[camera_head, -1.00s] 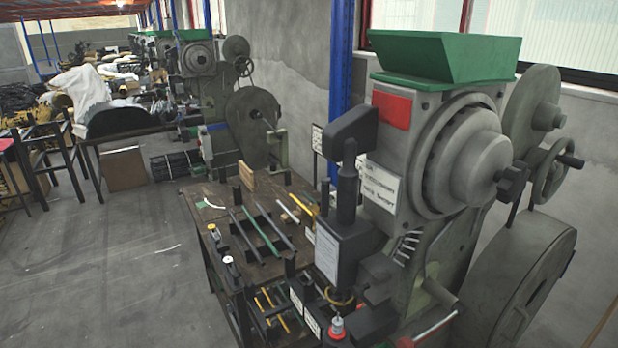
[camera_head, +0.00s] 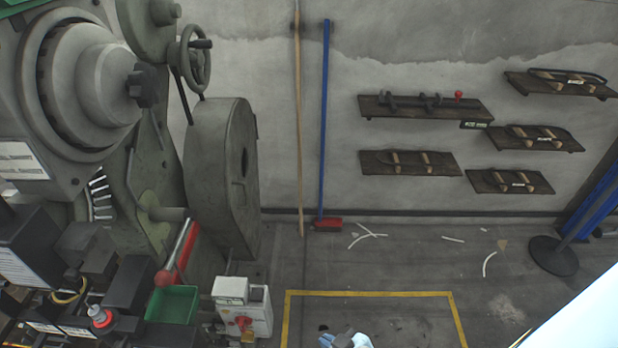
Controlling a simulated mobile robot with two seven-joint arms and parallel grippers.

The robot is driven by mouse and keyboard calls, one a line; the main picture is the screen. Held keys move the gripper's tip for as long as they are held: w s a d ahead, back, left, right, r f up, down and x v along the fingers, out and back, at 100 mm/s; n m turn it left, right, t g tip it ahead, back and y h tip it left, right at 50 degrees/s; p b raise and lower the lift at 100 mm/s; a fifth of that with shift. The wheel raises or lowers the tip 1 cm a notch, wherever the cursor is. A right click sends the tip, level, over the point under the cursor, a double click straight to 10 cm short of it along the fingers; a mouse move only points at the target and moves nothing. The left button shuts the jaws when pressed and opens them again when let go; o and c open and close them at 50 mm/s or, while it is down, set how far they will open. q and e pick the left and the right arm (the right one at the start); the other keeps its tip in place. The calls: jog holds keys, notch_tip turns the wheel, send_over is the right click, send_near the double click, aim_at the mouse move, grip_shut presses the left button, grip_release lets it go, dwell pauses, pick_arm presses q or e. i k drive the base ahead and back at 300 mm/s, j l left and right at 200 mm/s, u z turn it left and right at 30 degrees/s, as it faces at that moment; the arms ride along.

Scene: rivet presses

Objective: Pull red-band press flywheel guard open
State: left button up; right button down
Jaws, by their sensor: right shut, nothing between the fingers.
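The press (camera_head: 70,100) fills the left side of the head view, cut off by the frame edge. Its flywheel guard (camera_head: 222,180) is a large grey rounded cover standing at the press's right side, with a dark slot in its face. I cannot tell how far it is swung from the press. The red patch on the press is out of view. My right gripper (camera_head: 344,338) shows only at the bottom edge, shut and empty, well below and right of the guard and apart from it. My left gripper is out of view.
A red-handled lever (camera_head: 180,250), a green bin (camera_head: 172,304) and a white switch box (camera_head: 243,307) stand before the guard. A broom (camera_head: 324,130) leans on the wall, beside wall shelves (camera_head: 425,107). A yellow-outlined floor area (camera_head: 370,293) is mostly clear.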

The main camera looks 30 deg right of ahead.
aim_at(242, 193)
jog(key=z, duration=0.5)
jog(key=i+l, duration=0.25)
jog(key=i+l+u, duration=0.1)
jog(key=u, duration=1.4)
